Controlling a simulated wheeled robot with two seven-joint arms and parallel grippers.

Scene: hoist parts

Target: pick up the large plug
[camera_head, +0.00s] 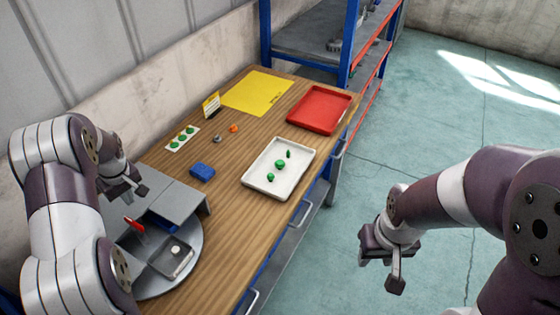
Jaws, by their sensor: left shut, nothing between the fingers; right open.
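Three green pieces lie apart in a white tray (258,184) on the wooden table. The middle green piece (280,164) looks the largest and may be the large plug. A slim green piece (289,154) and a small one (270,177) lie on either side of it. My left gripper (128,193) is shut and empty above the grey fixture at the left, well away from the tray. My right gripper (381,274) is open and empty over the floor, to the right of the table.
The grey fixture (185,203) on a round base holds a red-handled part (134,225). On the table (237,220) are a blue block (202,172), a card with green pieces (182,138), an orange piece (233,128), a yellow mat (258,91) and a red tray (319,109). Shelving stands behind.

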